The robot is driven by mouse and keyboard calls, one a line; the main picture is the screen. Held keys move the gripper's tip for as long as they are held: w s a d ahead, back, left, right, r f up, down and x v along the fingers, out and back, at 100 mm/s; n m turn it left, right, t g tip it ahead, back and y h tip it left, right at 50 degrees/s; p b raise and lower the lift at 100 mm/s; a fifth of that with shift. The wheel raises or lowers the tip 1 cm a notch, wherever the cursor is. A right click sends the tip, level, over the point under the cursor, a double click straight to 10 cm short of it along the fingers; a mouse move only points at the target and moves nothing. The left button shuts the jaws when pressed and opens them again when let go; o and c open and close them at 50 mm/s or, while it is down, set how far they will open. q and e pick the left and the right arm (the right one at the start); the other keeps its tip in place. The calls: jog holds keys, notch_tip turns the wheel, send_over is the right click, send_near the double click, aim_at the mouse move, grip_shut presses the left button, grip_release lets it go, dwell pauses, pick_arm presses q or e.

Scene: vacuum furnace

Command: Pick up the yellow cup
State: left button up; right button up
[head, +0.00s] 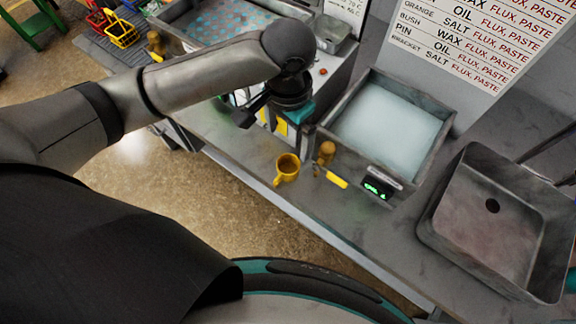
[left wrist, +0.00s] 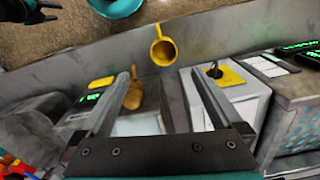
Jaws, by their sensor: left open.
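The yellow cup (head: 287,167) stands on the grey counter near its front edge, its handle toward the lower left. In the left wrist view the cup (left wrist: 163,50) shows just beyond and between the fingertips, apart from them. My left gripper (head: 252,110) is over the counter, up and to the left of the cup in the head view. Its two fingers are spread and empty in the left wrist view (left wrist: 160,76). A dark part at the top left of the left wrist view may be my right gripper (left wrist: 30,12); its jaws are unclear.
An amber knobbed object (head: 327,151) and a yellow-handled tool (head: 332,176) lie close right of the cup. A pale-filled bath (head: 388,122) with a green display stands behind them. A sink (head: 480,225) is at right. Counter left of the cup is clear.

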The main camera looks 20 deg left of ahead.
pick_arm(q)
jog(key=b, duration=0.1)
send_over(288, 164)
jog(key=f, duration=0.6)
jog(key=s+f, duration=0.1)
jog(key=f, duration=0.2)
jog(key=shift+d, duration=0.15)
jog(key=shift+w+f+b, duration=0.15)
jog(key=shift+f, duration=0.75)
jog(key=shift+w+f+b, duration=0.2)
jog(key=shift+f, duration=0.75)
jog(key=shift+w+f+b, duration=0.15)
jog(key=shift+f, duration=0.75)
jog(key=c, duration=1.4)
jog(key=shift+r, duration=0.15)
notch_tip(288, 164, up, 20)
jog(key=p, duration=0.3)
jog(key=a+f+n+b, duration=0.5)
jog(key=f+b, duration=0.2)
jog(key=b, duration=0.9)
jog(key=shift+s+a+f+n+b, duration=0.2)
jog(key=shift+a+f+n+b, duration=0.1)
jog(key=shift+a+n+b, duration=0.1)
